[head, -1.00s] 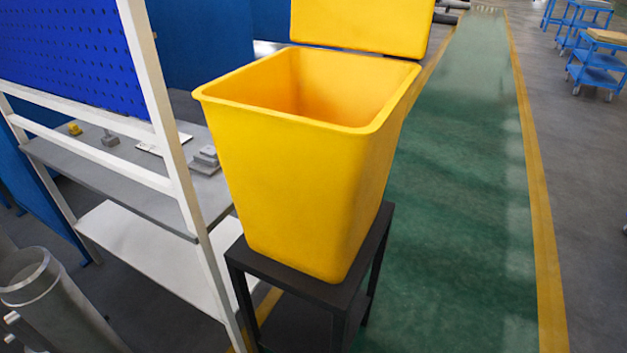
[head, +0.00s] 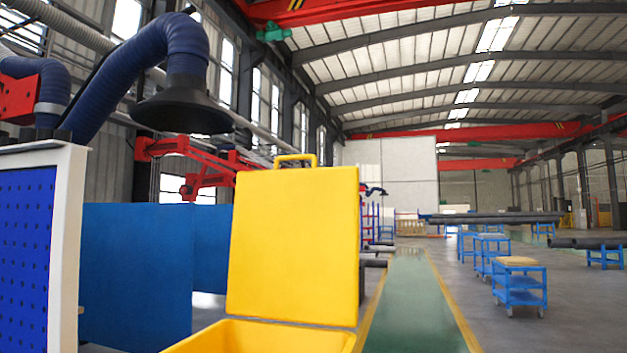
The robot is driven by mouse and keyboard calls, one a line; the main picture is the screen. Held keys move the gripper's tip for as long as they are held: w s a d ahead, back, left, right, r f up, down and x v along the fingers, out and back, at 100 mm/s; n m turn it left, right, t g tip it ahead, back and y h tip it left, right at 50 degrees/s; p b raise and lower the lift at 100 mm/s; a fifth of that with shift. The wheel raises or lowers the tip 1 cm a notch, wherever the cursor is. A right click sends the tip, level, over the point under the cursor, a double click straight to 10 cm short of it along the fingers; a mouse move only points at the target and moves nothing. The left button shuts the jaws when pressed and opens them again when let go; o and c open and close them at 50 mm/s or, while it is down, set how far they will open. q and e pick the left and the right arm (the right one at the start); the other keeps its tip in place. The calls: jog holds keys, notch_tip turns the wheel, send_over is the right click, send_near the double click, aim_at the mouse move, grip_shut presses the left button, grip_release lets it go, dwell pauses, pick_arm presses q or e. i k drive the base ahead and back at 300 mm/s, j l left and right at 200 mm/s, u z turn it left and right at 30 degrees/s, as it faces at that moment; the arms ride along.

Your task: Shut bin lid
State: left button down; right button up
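The yellow bin (head: 262,338) stands at the bottom of the head view, and only its upper rim and part of its inside show. Its yellow lid (head: 293,245) stands open, upright at the back of the bin, with its flat face towards me. A small yellow handle (head: 295,160) sits on the lid's top edge. The rest of the bin is below the picture. Neither of my grippers is in view.
A white-framed blue pegboard (head: 30,250) stands close at the left. Blue panels (head: 135,275) stand behind it. A dark extraction hood (head: 182,108) hangs above. A green walkway (head: 410,300) runs to the right, with blue carts (head: 518,290) beyond.

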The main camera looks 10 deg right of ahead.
aim_at(294, 252)
jog(key=l+z, duration=0.4)
jog(key=i+l+z, duration=0.1)
jog(key=l+z, duration=0.25)
jog(key=i+l, duration=0.25)
jog(key=i, duration=0.15)
jog(key=i+l+z, duration=0.15)
jog(key=i+l, duration=0.35)
jog(key=i, duration=0.3)
jog(key=i+l+z, duration=0.1)
jog(key=i+l, duration=0.15)
jog(key=i, duration=0.15)
jog(key=i+u, duration=0.3)
jog(key=i+l+u, duration=0.3)
jog(key=i, duration=0.2)
jog(key=i+l+u, duration=0.15)
jog(key=i+u, duration=0.15)
jog(key=i, duration=0.15)
